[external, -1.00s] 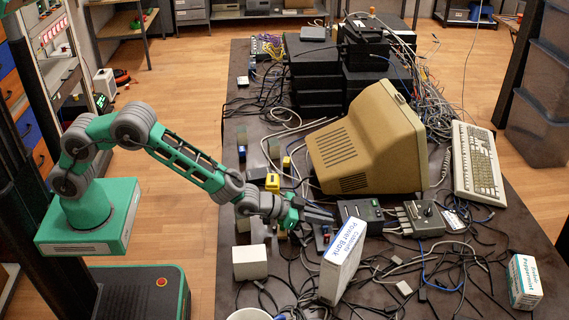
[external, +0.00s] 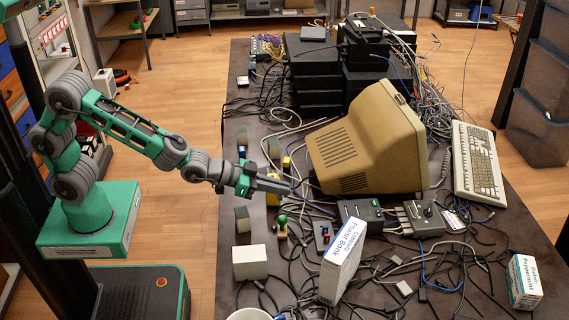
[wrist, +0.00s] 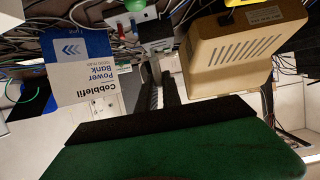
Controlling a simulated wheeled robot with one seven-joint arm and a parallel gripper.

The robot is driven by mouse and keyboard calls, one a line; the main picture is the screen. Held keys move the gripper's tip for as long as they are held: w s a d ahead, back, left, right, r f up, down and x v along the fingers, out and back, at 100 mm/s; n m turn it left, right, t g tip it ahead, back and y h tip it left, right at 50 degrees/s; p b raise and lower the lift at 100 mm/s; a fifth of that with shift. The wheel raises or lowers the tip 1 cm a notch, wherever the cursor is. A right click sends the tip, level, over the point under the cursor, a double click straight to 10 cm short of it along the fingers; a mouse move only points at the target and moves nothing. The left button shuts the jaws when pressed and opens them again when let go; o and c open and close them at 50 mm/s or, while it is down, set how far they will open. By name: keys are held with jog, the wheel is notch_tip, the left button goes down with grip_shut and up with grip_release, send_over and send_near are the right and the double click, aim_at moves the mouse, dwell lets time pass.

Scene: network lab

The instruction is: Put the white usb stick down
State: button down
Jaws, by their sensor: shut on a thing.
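My gripper (external: 284,186) is above the left part of the table, left of the beige monitor, with its fingers pointing right. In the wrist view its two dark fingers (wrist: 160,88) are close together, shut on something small. A pale sliver, which I take to be the white usb stick (wrist: 155,68), shows between the fingertips. Most of it is hidden by the fingers, and I cannot make it out in the external view. The fingers appear to be clear of the tabletop (external: 233,300).
The beige monitor (external: 365,145) stands close to the right of my gripper. Tangled cables cover much of the table.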

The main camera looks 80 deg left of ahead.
jog(key=shift+s+r, duration=0.15)
jog(key=shift+s, duration=0.25)
jog(key=s+d+f+m+h+p, duration=0.1)
jog(key=s+f+h, duration=0.1)
jog(key=s+f, duration=0.6)
jog(key=s+a+r+y+p, duration=0.1)
jog(key=s+a+r+p, duration=0.1)
jog(key=r, duration=0.5)
jog(key=s+a+r+n+y+p, duration=0.1)
jog(key=s+a+r+p, duration=0.1)
jog(key=r, duration=0.5)
jog(key=shift+s+a+r+p, duration=0.15)
jog(key=shift+s+a+p, duration=0.25)
jog(key=shift+s+a, duration=0.5)
jog(key=shift+w+a, duration=0.15)
jog(key=shift+w, duration=0.05)
